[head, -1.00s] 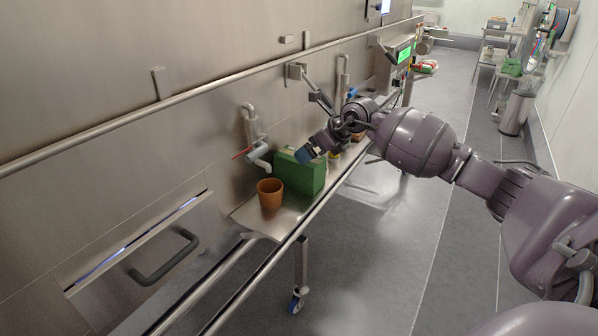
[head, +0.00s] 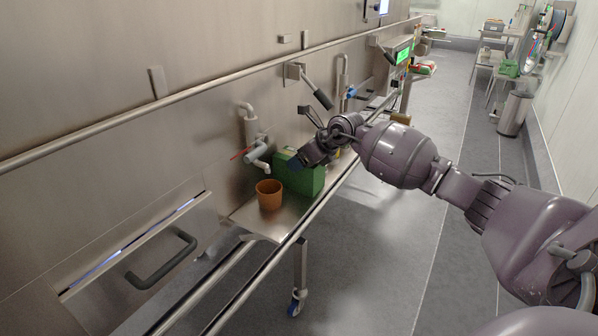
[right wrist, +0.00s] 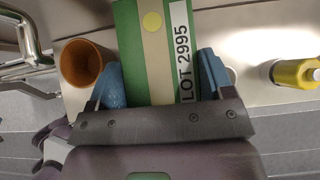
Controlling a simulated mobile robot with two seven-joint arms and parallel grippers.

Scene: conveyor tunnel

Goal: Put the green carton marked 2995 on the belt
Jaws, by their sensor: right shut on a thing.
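The green carton (head: 312,183) stands on a narrow steel shelf (head: 268,225) along the steel wall. In the right wrist view the carton (right wrist: 130,45) shows a beige stripe, a yellow dot and a white label reading LOT 2995. My right gripper (head: 298,163) is at the top of the carton. Its blue fingertips are on either side of the carton in the right wrist view (right wrist: 162,82), shut on it. The gripper and wrist hide part of the carton in the head view. My left gripper is not in view. I cannot make out the belt for certain.
An orange-brown pot (head: 269,195) stands close beside the carton. A pipe with a valve (head: 256,145) sticks out of the wall behind. A long rail (head: 150,112) runs along the wall.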

